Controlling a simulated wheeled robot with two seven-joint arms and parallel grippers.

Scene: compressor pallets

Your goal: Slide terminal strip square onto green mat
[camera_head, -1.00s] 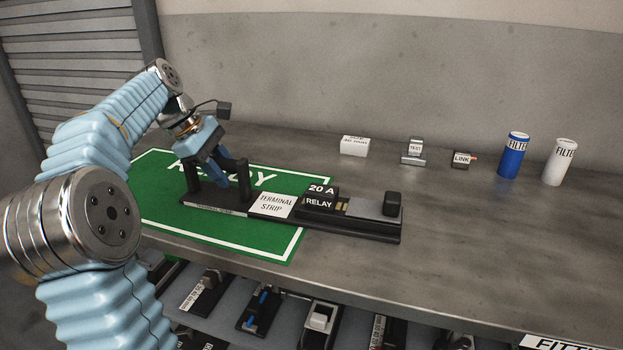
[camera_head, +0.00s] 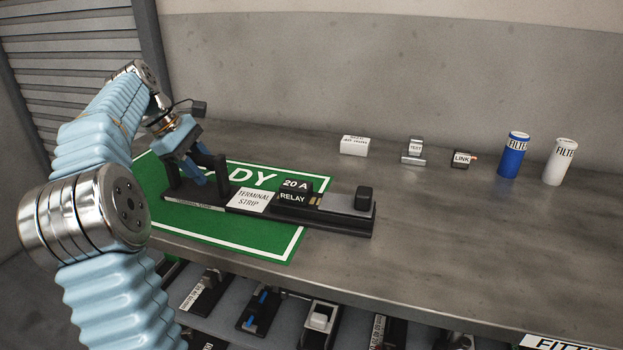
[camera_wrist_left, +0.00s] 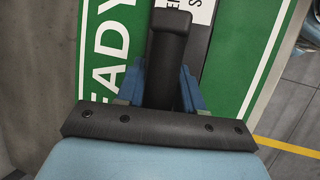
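The terminal strip (camera_head: 250,199) is a long black base with a white label, a relay block marked 20 A and a black handle at its left end. It lies across the green mat (camera_head: 270,244); its right end extends past the mat's right edge onto bare bench. My left gripper (camera_head: 199,178) is down at the left handle. In the left wrist view, its blue fingers (camera_wrist_left: 165,88) sit on both sides of the black handle (camera_wrist_left: 168,45), closed against it. The strip partly hides the mat's lettering. Exact squareness is hard to tell. My right gripper is not in view.
A white box (camera_head: 354,145), a TEST piece (camera_head: 413,152), a LINK block (camera_head: 462,159), a blue filter (camera_head: 513,156) and a white filter (camera_head: 559,162) stand at the back right. The bench (camera_head: 440,235) right of the strip is clear. Several parts lie on the shelf below.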

